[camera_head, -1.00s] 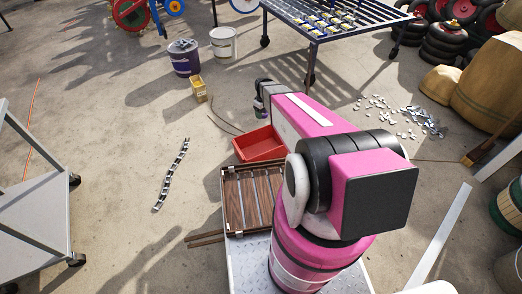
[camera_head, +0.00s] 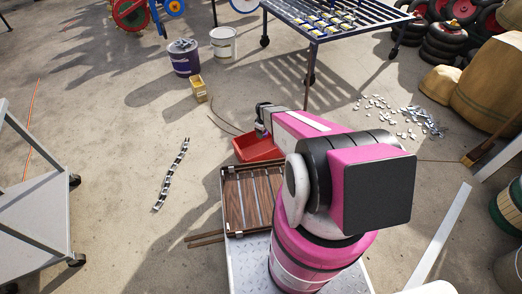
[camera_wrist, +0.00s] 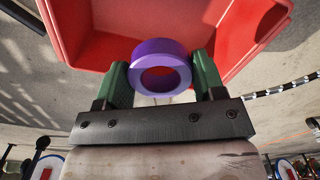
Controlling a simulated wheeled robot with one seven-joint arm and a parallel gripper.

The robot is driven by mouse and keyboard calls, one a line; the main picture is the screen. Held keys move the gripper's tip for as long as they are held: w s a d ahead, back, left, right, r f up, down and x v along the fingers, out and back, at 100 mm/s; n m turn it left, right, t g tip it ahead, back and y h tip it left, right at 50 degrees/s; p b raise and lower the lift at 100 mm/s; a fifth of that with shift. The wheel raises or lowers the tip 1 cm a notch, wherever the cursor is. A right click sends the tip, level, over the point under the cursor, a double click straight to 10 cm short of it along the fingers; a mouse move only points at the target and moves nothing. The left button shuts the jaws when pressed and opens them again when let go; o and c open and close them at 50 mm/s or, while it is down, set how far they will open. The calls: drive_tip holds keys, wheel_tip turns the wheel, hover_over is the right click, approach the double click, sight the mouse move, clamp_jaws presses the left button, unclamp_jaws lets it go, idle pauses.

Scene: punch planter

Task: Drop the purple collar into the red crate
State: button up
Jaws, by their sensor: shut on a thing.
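The purple collar (camera_wrist: 176,52) is a thick ring. In the wrist view it sits between the green fingers of my gripper (camera_wrist: 163,80), which is shut on it. The red crate (camera_wrist: 215,20) fills the upper part of the wrist view, with the collar seen against its edge and inside. My gripper (camera_head: 262,131) shows there just above the crate's back edge. I cannot tell how high the collar is above the crate.
A slatted wooden rack (camera_head: 252,200) lies right before the crate. A yellow box (camera_head: 199,88), a purple bucket (camera_head: 184,58) and a white bucket (camera_head: 223,44) stand behind. A chain (camera_head: 172,174) lies on the floor to the left. A metal-framed table (camera_head: 335,25) stands at the back.

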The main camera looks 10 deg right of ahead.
drive_tip(key=shift+f, duration=0.95)
drive_tip(key=o, duration=1.2)
wheel_tip(320, 180, up, 11)
drive_tip(key=shift+f, duration=0.1)
